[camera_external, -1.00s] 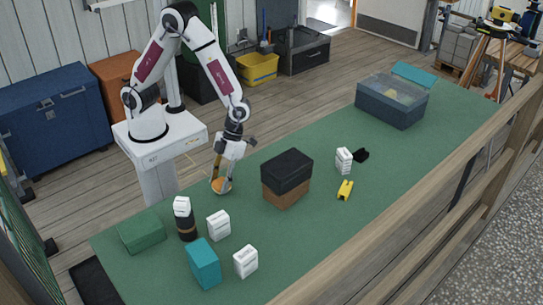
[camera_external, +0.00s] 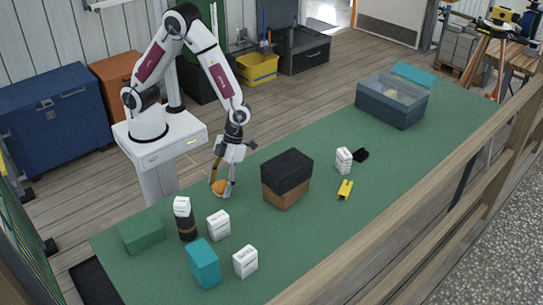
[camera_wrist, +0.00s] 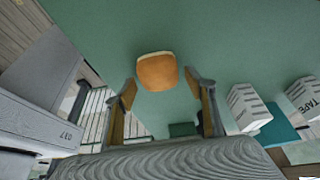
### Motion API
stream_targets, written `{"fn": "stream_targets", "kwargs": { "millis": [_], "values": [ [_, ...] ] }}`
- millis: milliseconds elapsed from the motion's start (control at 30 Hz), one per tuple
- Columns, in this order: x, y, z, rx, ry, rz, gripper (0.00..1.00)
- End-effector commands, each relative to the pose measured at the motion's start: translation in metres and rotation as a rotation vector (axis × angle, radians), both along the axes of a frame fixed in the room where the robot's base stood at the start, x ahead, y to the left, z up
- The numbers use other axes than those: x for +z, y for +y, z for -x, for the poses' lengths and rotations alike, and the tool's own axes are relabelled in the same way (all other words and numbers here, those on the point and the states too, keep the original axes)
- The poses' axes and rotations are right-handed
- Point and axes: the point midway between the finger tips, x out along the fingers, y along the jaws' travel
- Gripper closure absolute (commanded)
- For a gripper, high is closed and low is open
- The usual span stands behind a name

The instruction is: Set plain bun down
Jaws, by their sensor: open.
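The plain bun (camera_external: 219,188) is a small orange-brown roll on the green table top, near the edge on my base's side. In the wrist view the bun (camera_wrist: 157,71) lies just beyond my fingertips, with green surface around it. My gripper (camera_external: 223,184) is low over the table at the bun. In the wrist view my gripper (camera_wrist: 167,86) is open, its two fingers apart on either side of the near end of the bun. Whether a finger touches the bun is hard to tell.
A black-and-brown box stack (camera_external: 287,178) stands right of my gripper. White boxes (camera_external: 219,225), a dark bottle with a white box on top (camera_external: 186,220), a teal box (camera_external: 203,264) and a green box (camera_external: 141,231) stand in front. A clear-lidded bin (camera_external: 391,100) is far right.

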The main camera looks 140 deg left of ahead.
Motion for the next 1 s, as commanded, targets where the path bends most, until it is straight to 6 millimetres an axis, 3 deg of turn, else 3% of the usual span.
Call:
{"fn": "stream_targets", "kwargs": {
  "millis": [267,800,1000],
  "values": [
    [0.007,0.002,0.0,0.0,-0.001,0.0,0.45],
    [0.062,0.025,-0.001,0.001,-0.002,-0.001,0.45],
    [0.072,0.028,0.0,0.0,-0.001,0.0,0.45]
  ]
}}
